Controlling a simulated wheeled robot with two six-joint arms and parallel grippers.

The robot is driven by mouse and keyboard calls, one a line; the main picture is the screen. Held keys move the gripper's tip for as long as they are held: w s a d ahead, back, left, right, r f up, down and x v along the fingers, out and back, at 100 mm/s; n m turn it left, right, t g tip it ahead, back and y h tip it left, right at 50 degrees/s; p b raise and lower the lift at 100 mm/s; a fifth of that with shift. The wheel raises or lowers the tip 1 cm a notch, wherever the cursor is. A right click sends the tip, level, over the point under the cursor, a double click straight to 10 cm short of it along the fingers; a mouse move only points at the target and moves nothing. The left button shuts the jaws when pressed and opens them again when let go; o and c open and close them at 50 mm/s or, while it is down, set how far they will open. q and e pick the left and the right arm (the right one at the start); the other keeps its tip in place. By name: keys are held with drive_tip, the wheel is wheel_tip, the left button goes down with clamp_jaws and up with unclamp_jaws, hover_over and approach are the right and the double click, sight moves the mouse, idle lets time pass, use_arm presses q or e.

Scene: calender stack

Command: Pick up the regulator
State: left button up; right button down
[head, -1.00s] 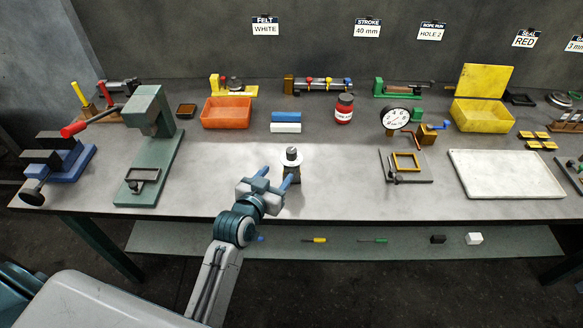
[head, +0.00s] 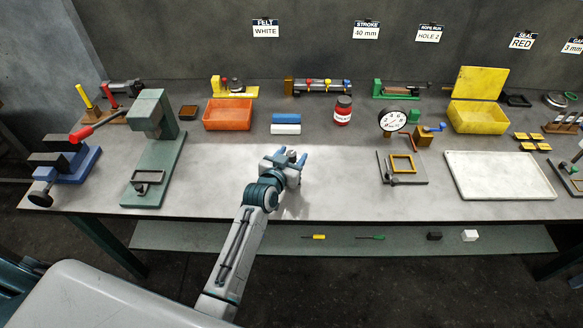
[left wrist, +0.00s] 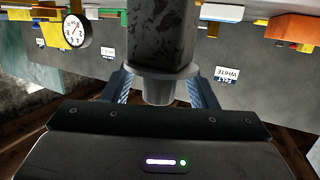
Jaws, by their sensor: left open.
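The regulator, taken to be the small grey piece with a dark body and a round flange, stands on the bench mid-front. In the head view only its top (head: 291,154) shows, as my left gripper (head: 291,156) hides the rest. In the left wrist view the regulator's dark body (left wrist: 160,35) and light flange (left wrist: 160,73) fill the upper middle. My left gripper (left wrist: 162,92) is open, with one finger on each side of the regulator's narrow end. I cannot tell whether the fingers touch it. My right gripper is not in view.
A green press (head: 155,155) stands to the left and an orange bin (head: 228,115) behind. A red jar (head: 343,110) and a dial gauge (head: 393,121) stand behind to the right. A white tray (head: 500,175) lies at the right. The bench around the regulator is clear.

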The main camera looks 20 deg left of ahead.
use_arm(q)
drive_tip(key=shift+s, duration=0.1)
drive_tip(key=shift+c, duration=0.2)
clamp_jaws()
drive_tip(key=shift+r, duration=0.2)
